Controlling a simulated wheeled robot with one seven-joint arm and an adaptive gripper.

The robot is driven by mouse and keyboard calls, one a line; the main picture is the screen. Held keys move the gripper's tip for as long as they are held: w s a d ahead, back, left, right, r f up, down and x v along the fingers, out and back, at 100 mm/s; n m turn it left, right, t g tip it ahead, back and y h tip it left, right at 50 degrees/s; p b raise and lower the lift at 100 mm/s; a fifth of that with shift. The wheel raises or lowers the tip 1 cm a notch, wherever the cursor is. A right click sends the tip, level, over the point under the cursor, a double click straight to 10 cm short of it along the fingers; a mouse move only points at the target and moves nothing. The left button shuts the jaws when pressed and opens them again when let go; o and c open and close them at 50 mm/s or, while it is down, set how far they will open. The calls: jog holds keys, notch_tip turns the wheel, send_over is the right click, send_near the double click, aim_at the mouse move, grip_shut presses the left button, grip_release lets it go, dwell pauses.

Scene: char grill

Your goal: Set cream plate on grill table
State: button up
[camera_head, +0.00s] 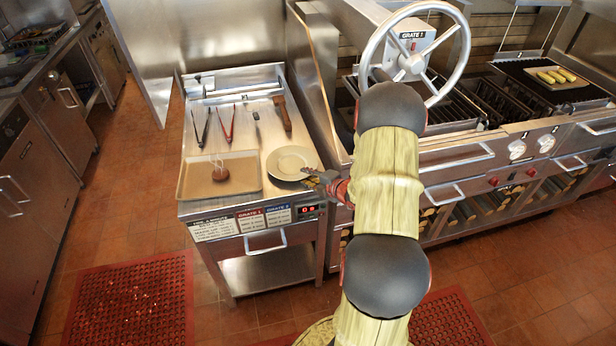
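The cream plate (291,161) is at the front right of the steel grill table (222,106), close beside the tan tray. It looks level and empty. My gripper (312,180) is at the plate's right front rim, reaching in from the right. Its fingertips overlap the rim in the picture. The fingers are small and partly covered by my wrist, so I cannot tell whether they are closed on the rim or whether the plate touches the table top.
Red mats (130,300) cover parts of the floor.

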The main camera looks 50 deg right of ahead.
jog(key=p+v, duration=0.2)
jog(key=v, duration=1)
jog(key=w+a+r+m+g+h, duration=0.35)
jog(key=w+r, duration=0.25)
jog(key=r, duration=0.5)
jog(key=s+a+r+m, duration=0.2)
jog(key=a+r+m, duration=0.4)
jog(key=a+r, duration=0.3)
jog(key=s+a+r+m+g+y, duration=0.1)
jog(key=s+a+m, duration=0.1)
jog(key=s+a, duration=0.3)
jog(key=s+a+r+m+g+y, duration=0.1)
jog(key=s+a, duration=0.5)
jog(key=a, duration=0.6)
jog(key=s+a+r+m+g+y, duration=0.1)
jog(key=s+a+r+m+y, duration=0.1)
jog(key=s+a, duration=0.4)
jog(key=a+m+y, duration=0.1)
jog(key=a, duration=0.1)
jog(key=shift+a+m+g, duration=0.35)
jog(key=shift+f+y+b, duration=0.1)
jog(key=shift+y+b, duration=0.15)
jog(key=shift+b, duration=0.1)
